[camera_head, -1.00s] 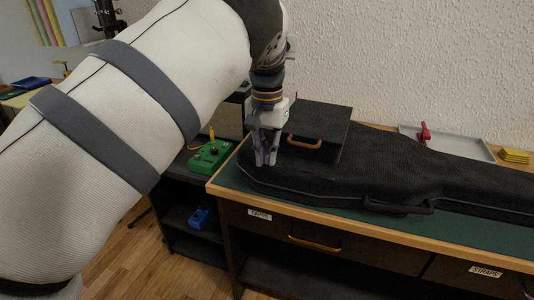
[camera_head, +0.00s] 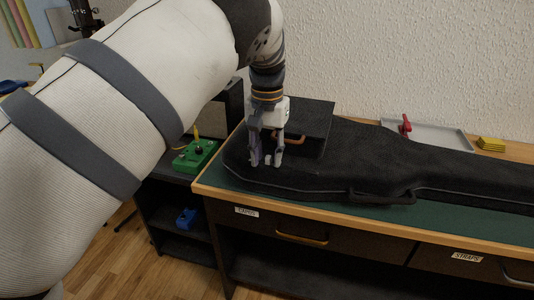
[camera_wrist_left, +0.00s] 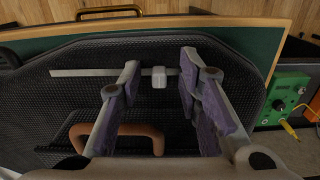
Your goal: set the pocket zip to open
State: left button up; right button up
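The black instrument case (camera_head: 345,165) lies on the green-topped bench. On its lid is the pocket, with a pale straight zip track (camera_wrist_left: 85,72) and a small light-grey zip pull (camera_wrist_left: 159,77) near the track's right end in the left wrist view. The pull also shows in the head view (camera_head: 267,160), small and pale. My left gripper (camera_head: 266,163) is over the left end of the case, pointing down. Its fingers are apart, one on either side of the pull in the left wrist view (camera_wrist_left: 160,64), with gaps between. Contact cannot be told. My right gripper is not in view.
A brown handle (camera_wrist_left: 117,132) on a dark box (camera_head: 310,120) is close to my gripper. A green pedal (camera_head: 195,155) stands left of the bench. A grey tray (camera_head: 430,138) with a red clamp (camera_head: 405,126) and a yellow block (camera_head: 490,144) are at the back right.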

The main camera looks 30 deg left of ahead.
aim_at(267, 158)
pick_arm(q)
notch_tip(267, 158, up, 12)
dwell(0.3)
